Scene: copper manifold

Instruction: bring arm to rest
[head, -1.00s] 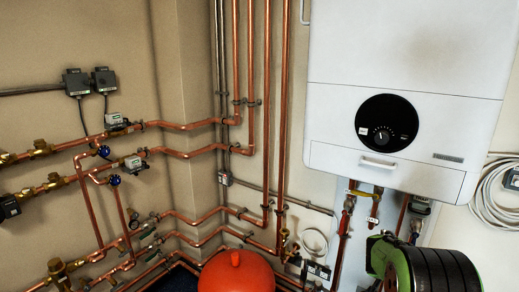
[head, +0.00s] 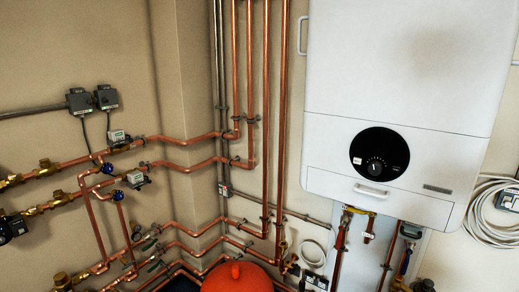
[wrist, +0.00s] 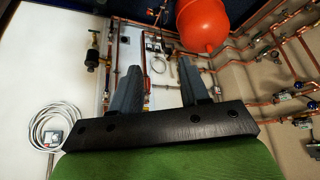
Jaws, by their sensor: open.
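My gripper (wrist: 163,85) shows in the wrist view as two grey fingers standing apart on a dark bar, with a green body below. The fingers are open and nothing shows between them but the wall and pipes beyond. The wrist picture appears upside down, with the red vessel at its top. My gripper and arm are not in the head view now.
A white boiler (head: 400,90) with a black dial hangs on the wall at right. Copper pipes (head: 283,120) run along the walls. A red vessel (head: 238,279) stands low; it also shows in the wrist view (wrist: 203,25). Coiled white cable (head: 490,210) hangs at far right.

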